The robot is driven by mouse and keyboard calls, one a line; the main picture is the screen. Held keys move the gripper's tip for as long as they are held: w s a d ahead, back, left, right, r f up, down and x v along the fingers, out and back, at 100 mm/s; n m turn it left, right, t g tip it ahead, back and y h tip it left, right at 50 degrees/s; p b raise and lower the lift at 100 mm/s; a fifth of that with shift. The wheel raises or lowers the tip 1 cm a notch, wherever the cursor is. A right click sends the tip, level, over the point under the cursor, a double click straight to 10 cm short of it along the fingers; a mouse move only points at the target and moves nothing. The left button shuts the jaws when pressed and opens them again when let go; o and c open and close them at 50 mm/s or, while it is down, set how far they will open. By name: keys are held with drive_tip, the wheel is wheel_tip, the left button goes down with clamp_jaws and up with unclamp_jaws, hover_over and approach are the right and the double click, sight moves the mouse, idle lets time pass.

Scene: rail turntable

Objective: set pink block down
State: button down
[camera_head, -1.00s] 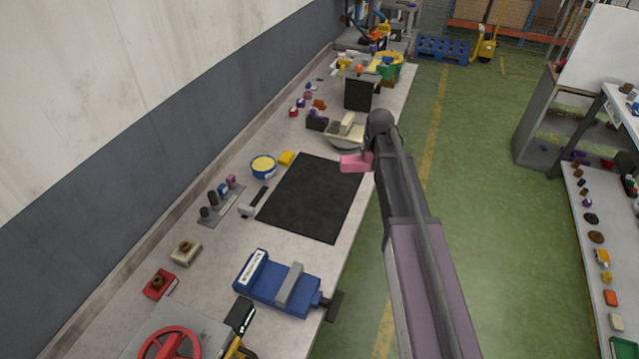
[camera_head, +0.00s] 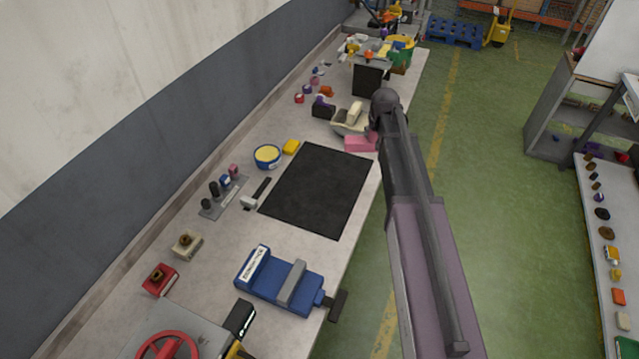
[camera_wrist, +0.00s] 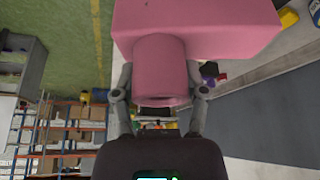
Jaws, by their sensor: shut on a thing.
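The pink block (camera_head: 360,144) shows in the head view at the far right corner of the black mat (camera_head: 318,190), beside the workbench's right edge. In the wrist view the pink block (camera_wrist: 195,25) fills the top, with a round pink stub between the fingers. My gripper (camera_wrist: 160,88) is shut on that stub. In the head view my arm hides most of the gripper. I cannot tell whether the block touches the bench or is held just above it.
A beige object (camera_head: 350,118) on a round base stands close behind the block. A blue vise (camera_head: 280,280), a yellow-topped tin (camera_head: 267,156) and a yellow block (camera_head: 291,147) lie around the mat. The mat is bare. The bench edge drops to green floor on the right.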

drive_tip(key=shift+f, duration=0.1)
drive_tip(key=s+a+f+n+b, duration=0.1)
drive_tip(key=s+a+f+b, duration=0.2)
drive_tip(key=s+a, duration=0.1)
drive_tip(key=s+a+f+n+y+b, duration=0.1)
drive_tip(key=s+a+f+n+b, duration=0.1)
drive_tip(key=s, duration=0.5)
drive_tip(key=s+a+f+n+y+b, duration=0.1)
drive_tip(key=s+a+f+b, duration=0.3)
drive_tip(key=s+a, duration=0.2)
drive_tip(key=shift+s+a+f+b, duration=0.3)
drive_tip(key=shift+a+b, duration=0.1)
drive_tip(key=shift+a, duration=0.1)
drive_tip(key=shift+w, duration=0.15)
drive_tip(key=w+a+f+b, duration=0.1)
drive_tip(key=w+a, duration=0.1)
drive_tip(key=w, duration=1.2)
drive_tip(key=shift+w+f, duration=0.2)
drive_tip(key=shift+w, duration=0.05)
